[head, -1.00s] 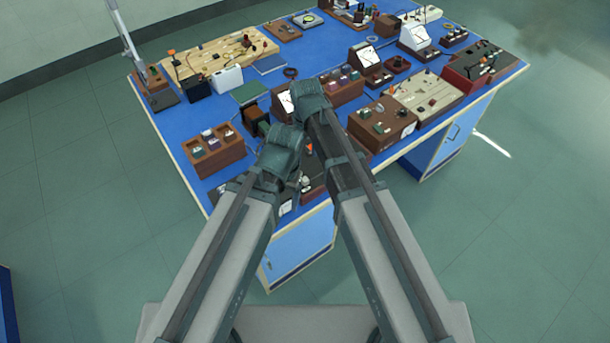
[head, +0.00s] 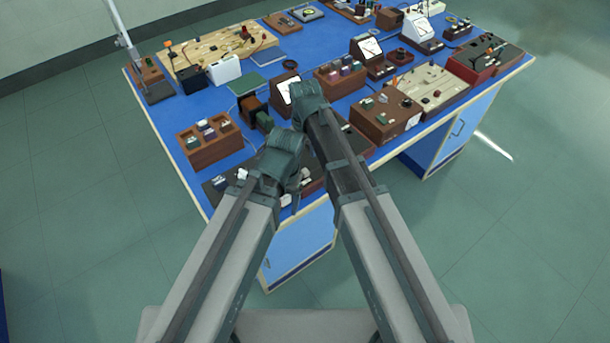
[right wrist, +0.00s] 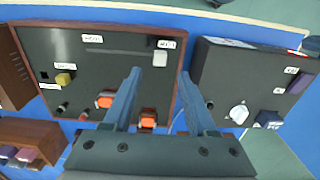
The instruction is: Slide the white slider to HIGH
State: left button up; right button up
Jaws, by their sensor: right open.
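In the right wrist view a dark panel (right wrist: 75,75) in a wooden frame lies under my right gripper (right wrist: 160,74). The white slider (right wrist: 160,60) is a small pale block near the panel's upper right, by the end of a thin slot. My right gripper is open, its two fingertips at either side of the slider's lower part in the picture; I cannot tell whether they touch it. Small white labels (right wrist: 166,44) stand beside the slot, too small to read surely. In the head view my arms hide this panel. My left gripper's jaws do not show.
A second dark box (right wrist: 250,85) with a white knob (right wrist: 238,113) stands close on the right. Red-orange switches (right wrist: 104,101) and a yellow knob (right wrist: 63,78) are on the panel. The blue bench (head: 165,115) carries several instruments, including a wooden three-part box (head: 210,142).

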aim_at(305, 170)
notch_tip(305, 170, down, 7)
jog(key=b, duration=0.6)
jog(key=shift+f, duration=0.1)
grip_shut()
dwell(1.1)
